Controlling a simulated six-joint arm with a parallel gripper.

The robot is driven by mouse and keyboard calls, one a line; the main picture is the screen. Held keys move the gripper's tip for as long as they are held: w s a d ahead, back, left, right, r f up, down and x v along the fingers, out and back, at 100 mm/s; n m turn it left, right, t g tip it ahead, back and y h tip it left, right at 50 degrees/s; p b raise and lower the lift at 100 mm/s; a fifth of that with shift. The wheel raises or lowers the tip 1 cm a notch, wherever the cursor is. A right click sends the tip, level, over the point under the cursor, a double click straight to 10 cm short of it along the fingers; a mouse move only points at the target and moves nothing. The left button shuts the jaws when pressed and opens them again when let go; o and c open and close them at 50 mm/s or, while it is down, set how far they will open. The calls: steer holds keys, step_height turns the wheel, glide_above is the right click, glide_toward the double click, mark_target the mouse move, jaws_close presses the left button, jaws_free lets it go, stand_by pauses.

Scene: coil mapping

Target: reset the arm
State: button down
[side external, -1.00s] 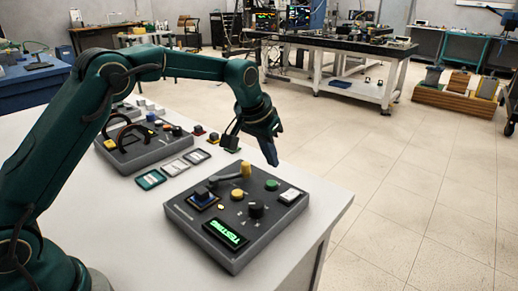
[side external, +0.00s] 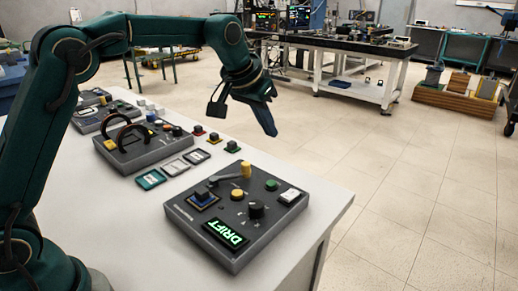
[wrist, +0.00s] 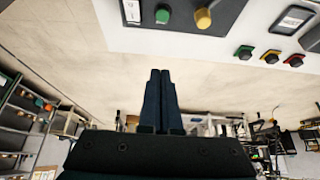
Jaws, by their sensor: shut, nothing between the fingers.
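My gripper (side external: 267,118) is in the air above and behind the front control box, clear of everything. Its fingers are together and empty, as the wrist view (wrist: 161,75) also shows. The grey control box (side external: 272,240) sits on the white table.
Flat cards (side external: 151,180) and small coloured buttons (side external: 232,147) lie between the boxes. Open floor (side external: 420,200) lies to the right. A workbench (side external: 345,47) stands behind.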

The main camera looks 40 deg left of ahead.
steer(key=s+r+t, duration=0.1)
steer(key=s+r, duration=0.3)
steer(key=s, duration=0.4)
steer(key=s+r, duration=0.3)
steer(key=s, duration=0.4)
steer(key=s+f+g, duration=0.1)
steer(key=s+f, duration=0.8)
steer(key=s, duration=0.3)
steer(key=shift+s+a, duration=0.3)
stand_by(1.8)
